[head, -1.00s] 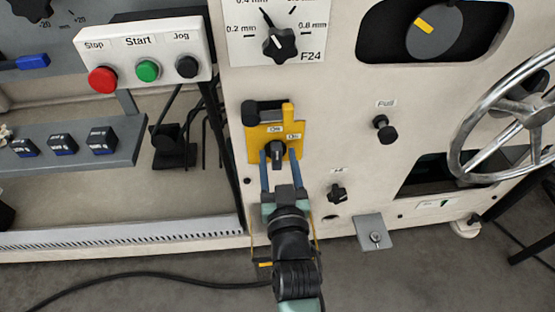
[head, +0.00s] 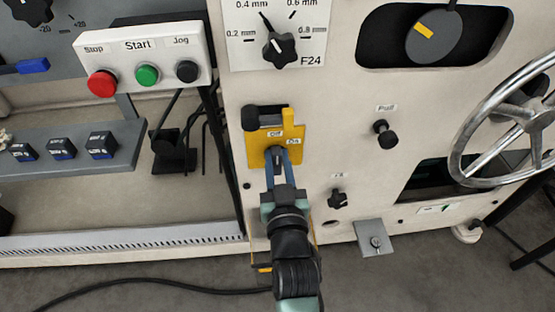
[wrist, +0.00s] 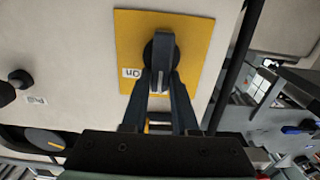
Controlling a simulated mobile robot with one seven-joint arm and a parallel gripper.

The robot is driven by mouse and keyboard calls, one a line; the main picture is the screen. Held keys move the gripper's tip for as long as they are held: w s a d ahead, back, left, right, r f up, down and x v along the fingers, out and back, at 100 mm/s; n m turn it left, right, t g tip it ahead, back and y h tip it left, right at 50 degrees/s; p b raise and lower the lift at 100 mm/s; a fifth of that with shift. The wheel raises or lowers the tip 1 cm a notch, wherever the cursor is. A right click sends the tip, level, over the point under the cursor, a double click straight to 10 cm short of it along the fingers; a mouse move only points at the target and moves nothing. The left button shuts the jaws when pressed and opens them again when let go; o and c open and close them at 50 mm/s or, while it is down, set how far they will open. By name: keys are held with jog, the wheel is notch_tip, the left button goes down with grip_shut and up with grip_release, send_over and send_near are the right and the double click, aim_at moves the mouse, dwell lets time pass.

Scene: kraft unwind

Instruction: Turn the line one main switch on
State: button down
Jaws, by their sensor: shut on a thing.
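The main switch is a black rotary knob on a yellow plate (head: 254,152) on the cream machine panel. The plate bears labels reading Off and On. In the wrist view the yellow plate (wrist: 195,45) fills the upper middle, and the knob (wrist: 163,48) stands out from it, its handle in line with my fingers. My gripper (head: 277,157) is shut on the knob, one blue-grey finger on each side. The fingers also show in the wrist view (wrist: 160,84). They hide part of the knob in the head view.
Left of the plate is a box with a red Stop, green Start and black Jog button (head: 187,71). Above is a black dial (head: 279,50). To the right are a black Pull knob (head: 384,134) and a metal handwheel (head: 465,140). A small black knob (head: 337,199) sits lower right.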

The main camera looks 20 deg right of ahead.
jog(key=shift+m, duration=0.3)
jog(key=m, duration=0.3)
jog(key=shift+s+d+p, duration=0.1)
jog(key=shift+d+p, duration=0.25)
jog(key=shift+p, duration=0.05)
jog(key=m, duration=0.4)
jog(key=d+f+m, duration=0.1)
jog(key=m, duration=0.4)
jog(key=f+m, duration=0.1)
jog(key=m, duration=0.4)
jog(key=shift+s+d, duration=0.15)
jog(key=shift+s, duration=0.05)
jog(key=shift+m, duration=0.3)
jog(key=shift+f, duration=0.1)
jog(key=c, duration=0.7)
grip_release()
